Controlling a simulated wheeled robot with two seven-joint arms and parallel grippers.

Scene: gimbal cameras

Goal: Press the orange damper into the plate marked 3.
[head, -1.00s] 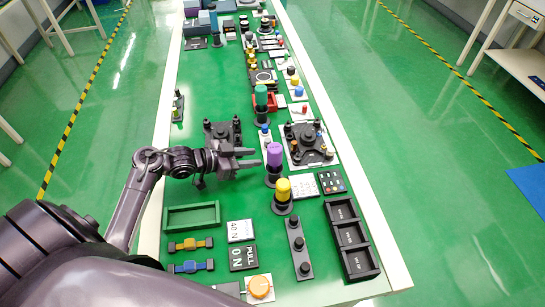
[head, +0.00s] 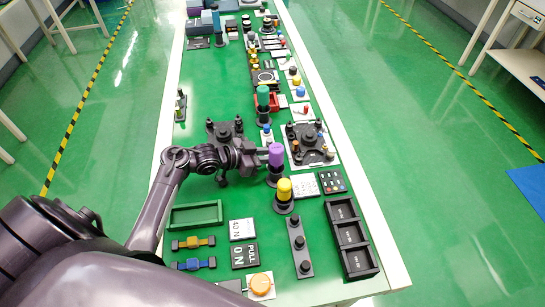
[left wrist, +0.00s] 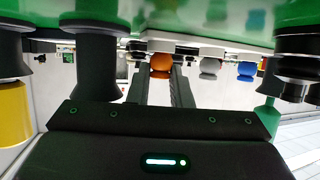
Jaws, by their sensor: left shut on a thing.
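My left gripper (head: 250,160) is low over the green table, just left of the purple-topped post. Its two fingers show in the left wrist view (left wrist: 162,88), where the picture is upside down with the table at the top. An orange rounded piece, which looks like the orange damper (left wrist: 162,62), shows between the fingertips; the gripper is shut on it. In the head view the piece is hidden by the gripper. I cannot make out a plate marked 3. A white plate with a dark base and several pegs (head: 310,145) lies right of the gripper. My right gripper is out of view.
The purple-topped post (head: 275,156) and yellow-topped post (head: 284,188) stand close by. A teal-topped post (head: 263,98) stands farther back. A dark pegged base (head: 224,130) lies behind the gripper. A green tray (head: 196,216) and black bins (head: 352,237) are nearer.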

